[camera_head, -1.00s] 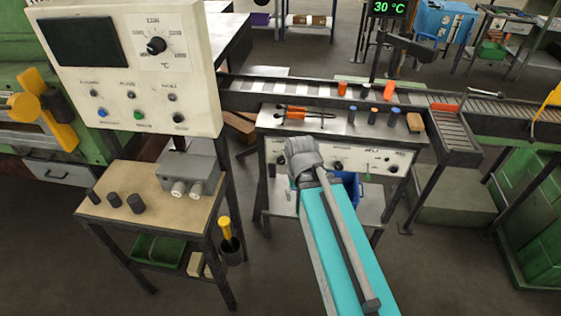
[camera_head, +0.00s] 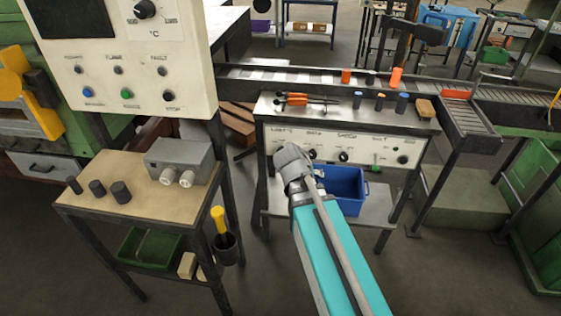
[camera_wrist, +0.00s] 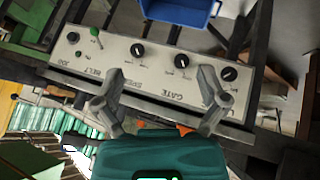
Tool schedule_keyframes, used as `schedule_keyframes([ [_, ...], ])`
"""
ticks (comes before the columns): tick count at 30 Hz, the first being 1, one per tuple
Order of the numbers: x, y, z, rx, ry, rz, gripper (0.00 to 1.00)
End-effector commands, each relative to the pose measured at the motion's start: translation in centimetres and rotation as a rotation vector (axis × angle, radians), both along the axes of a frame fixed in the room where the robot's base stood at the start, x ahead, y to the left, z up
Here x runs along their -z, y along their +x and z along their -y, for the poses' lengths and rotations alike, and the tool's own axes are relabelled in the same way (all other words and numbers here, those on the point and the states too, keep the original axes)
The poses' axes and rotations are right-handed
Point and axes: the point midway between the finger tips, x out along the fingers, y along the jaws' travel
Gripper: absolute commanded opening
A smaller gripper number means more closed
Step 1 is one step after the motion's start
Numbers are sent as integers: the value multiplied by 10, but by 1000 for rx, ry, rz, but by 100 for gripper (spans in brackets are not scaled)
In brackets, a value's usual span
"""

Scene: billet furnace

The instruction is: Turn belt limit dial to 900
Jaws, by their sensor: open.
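A light control panel (camera_head: 330,146) sits on the front of the metal bench below the conveyor. Its labels are small; the leftmost looks like a limit in °C. In the wrist view the panel appears upside down, with three black dials: a right dial (camera_wrist: 229,74), a middle dial (camera_wrist: 181,60) and a left dial (camera_wrist: 137,50). The right one looks like the limit dial; its label is hidden by a finger and its setting is unreadable. My gripper (camera_head: 292,160) is in front of the panel's left part. In the wrist view its fingers (camera_wrist: 158,82) are apart and empty.
A blue bin (camera_head: 342,190) stands on the shelf below the panel. A green lever (camera_wrist: 95,35) and another black knob (camera_wrist: 73,37) share the panel.

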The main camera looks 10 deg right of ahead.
Motion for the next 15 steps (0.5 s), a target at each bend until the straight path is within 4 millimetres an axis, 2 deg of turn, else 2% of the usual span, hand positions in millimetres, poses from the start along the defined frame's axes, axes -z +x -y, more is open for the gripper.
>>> schedule_keyframes([
  [1, 16, 8, 1, 5, -24, 37, 92],
  [15, 52, 66, 1, -7, -197, 397, 92],
])
